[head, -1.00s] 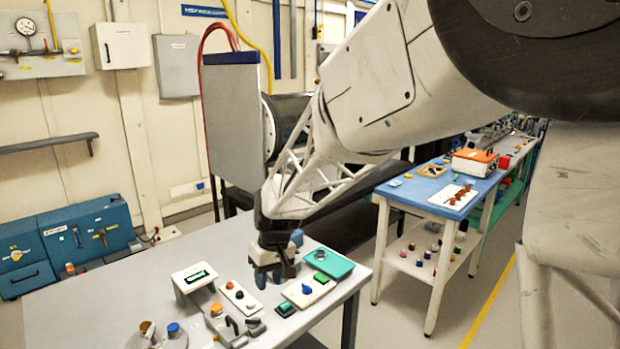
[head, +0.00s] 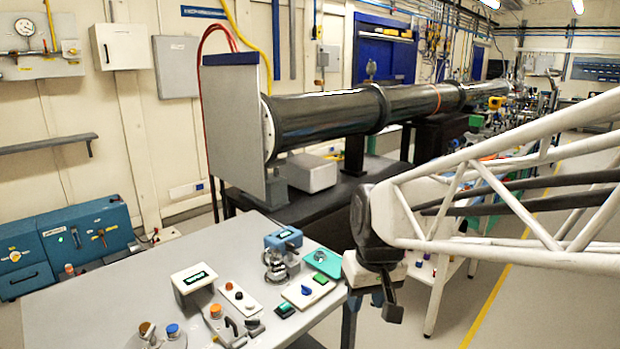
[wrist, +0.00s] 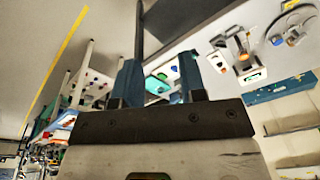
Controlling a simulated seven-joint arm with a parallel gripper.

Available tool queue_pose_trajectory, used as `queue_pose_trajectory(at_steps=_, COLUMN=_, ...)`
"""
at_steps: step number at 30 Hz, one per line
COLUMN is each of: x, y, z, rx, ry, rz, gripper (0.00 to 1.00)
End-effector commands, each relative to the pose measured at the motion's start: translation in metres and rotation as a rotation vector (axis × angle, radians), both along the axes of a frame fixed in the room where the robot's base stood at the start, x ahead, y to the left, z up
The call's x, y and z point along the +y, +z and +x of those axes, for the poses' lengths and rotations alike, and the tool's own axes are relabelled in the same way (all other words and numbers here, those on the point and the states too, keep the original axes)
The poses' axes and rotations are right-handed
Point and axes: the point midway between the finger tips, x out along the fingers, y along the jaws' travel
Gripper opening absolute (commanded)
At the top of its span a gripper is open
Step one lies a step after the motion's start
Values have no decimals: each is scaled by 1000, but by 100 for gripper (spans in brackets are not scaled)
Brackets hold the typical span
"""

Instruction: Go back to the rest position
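My gripper (head: 384,302) hangs off the right edge of the grey table (head: 120,293) in the head view, clear of everything on it. In the wrist view my gripper (wrist: 160,70) shows two blue fingers standing apart with nothing held between them. My white lattice forearm reaches in from the right of the head view.
The table bears a blue device with a display (head: 284,238), a teal tray (head: 322,261), a button box (head: 307,290), a white display box (head: 193,280) and bottles. A large dark beam pipe (head: 320,120) runs behind. The floor with a yellow line lies right.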

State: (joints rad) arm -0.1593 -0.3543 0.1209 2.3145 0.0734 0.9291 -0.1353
Motion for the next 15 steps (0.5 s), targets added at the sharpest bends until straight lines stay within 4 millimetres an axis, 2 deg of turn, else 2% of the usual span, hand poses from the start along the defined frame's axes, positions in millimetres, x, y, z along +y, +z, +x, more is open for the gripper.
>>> queue_pose_trajectory(at_steps=6, x=-33, y=5, z=-45, rx=-34, ry=-89, rz=-11, gripper=38)
queue_pose_trajectory(at_steps=15, x=-67, y=3, z=-104, rx=-75, ry=-204, rz=-28, gripper=38)
